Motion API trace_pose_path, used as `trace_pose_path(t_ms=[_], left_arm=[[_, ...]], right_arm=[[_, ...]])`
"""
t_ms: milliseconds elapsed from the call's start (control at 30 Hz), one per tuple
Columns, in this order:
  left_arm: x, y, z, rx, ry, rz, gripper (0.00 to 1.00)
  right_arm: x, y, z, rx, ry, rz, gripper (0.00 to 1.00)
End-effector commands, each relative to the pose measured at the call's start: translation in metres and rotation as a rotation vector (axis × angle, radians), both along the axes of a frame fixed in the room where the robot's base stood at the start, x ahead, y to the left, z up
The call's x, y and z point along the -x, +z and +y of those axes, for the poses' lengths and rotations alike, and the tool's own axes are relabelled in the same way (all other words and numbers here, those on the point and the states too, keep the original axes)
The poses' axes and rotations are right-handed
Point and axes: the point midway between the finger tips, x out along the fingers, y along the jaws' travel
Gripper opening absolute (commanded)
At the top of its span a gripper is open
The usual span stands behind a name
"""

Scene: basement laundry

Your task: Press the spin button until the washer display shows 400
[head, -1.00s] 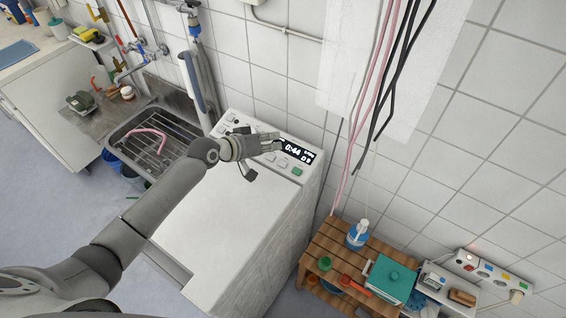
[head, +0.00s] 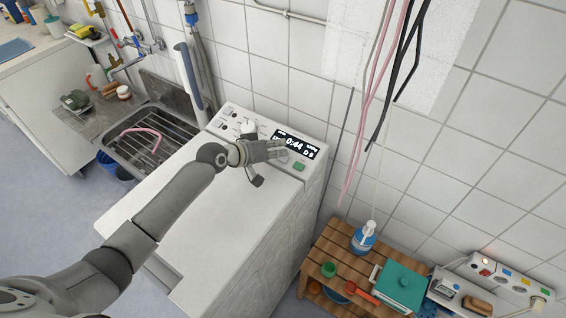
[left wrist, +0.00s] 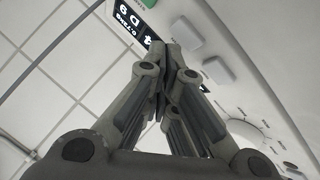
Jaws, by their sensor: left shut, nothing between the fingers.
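The white washer (head: 180,210) stands below the tiled wall, its control panel along the back edge of its top. Its dark display (head: 306,149) reads 0:44; the smaller text is too small or partly covered. A green button (head: 299,166) sits below the display. My left gripper (head: 284,149) is shut and empty, its fingertips over the panel by the display, hiding the nearby buttons. In the left wrist view the fingertips (left wrist: 168,47) lie between the display (left wrist: 132,22) and pale buttons (left wrist: 186,34); contact cannot be told. My right gripper is not in view.
A white knob (head: 248,128) and smaller buttons are left of the gripper. A steel sink (head: 140,110) is at the left. A wooden shelf (head: 330,247) with a bottle (head: 363,238) and a teal box (head: 402,286) stands at the right. Cables hang on the wall.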

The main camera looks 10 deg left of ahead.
Motion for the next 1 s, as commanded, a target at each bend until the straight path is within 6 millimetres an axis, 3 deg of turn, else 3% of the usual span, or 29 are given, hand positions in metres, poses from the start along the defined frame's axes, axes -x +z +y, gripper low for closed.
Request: trace_pose_path(t_ms=[1000], left_arm=[[0.0000, 0.0004, 0.0001, -0.001, 0.000, -0.001, 0.00]], right_arm=[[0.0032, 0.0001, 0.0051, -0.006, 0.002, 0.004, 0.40]])
